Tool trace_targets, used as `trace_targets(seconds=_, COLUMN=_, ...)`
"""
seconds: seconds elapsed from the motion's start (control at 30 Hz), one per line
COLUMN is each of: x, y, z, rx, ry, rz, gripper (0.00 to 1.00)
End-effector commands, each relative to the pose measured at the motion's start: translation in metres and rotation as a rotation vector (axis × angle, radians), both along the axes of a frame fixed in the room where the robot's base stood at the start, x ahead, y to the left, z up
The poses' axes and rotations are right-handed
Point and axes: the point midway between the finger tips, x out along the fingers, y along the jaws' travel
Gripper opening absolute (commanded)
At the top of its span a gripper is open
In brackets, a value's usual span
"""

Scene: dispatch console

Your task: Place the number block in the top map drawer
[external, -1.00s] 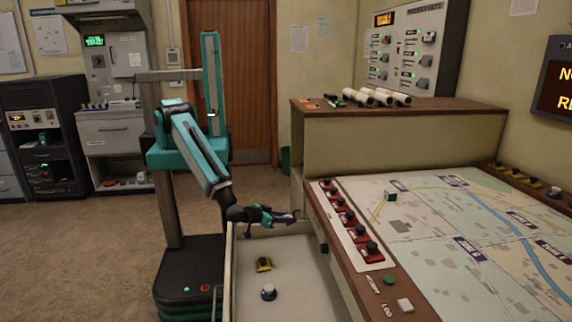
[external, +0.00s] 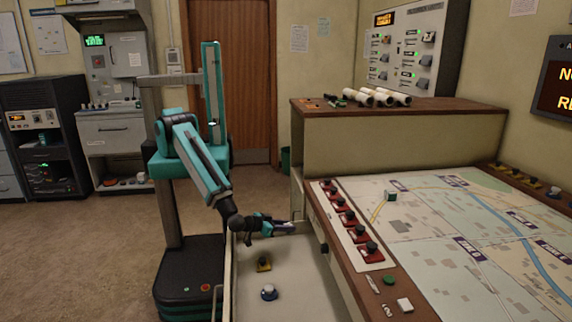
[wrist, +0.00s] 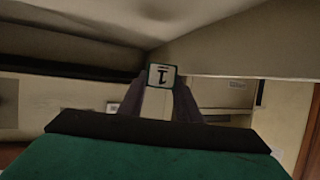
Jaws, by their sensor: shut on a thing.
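The number block (wrist: 161,77), a small pale block with a dark border and a dark figure on its face, shows between the fingertips in the wrist view. My gripper (wrist: 161,92) is shut on it. In the external view my gripper (external: 288,228) reaches in from the left, over the far part of the open map drawer (external: 298,275). The block is too small to make out clearly there. The drawer is pulled out from under the map table and is pale inside. I cannot tell whether the block touches the drawer floor.
The map table (external: 375,295) stands to the right, with a row of red-based switches (external: 361,238). The drawer floor's right half is clear.

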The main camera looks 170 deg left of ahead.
Motion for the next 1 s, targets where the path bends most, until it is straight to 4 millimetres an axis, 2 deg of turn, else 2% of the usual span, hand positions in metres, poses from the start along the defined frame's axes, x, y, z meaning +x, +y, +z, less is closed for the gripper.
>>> trace_targets(seconds=0.5, x=0.000, y=0.000, z=-0.036, rx=0.000, ry=0.000, rz=0.000, gripper=0.09)
trace_targets(seconds=1.0, x=0.000, y=0.000, z=-0.039, rx=0.000, ry=0.000, rz=0.000, gripper=0.09)
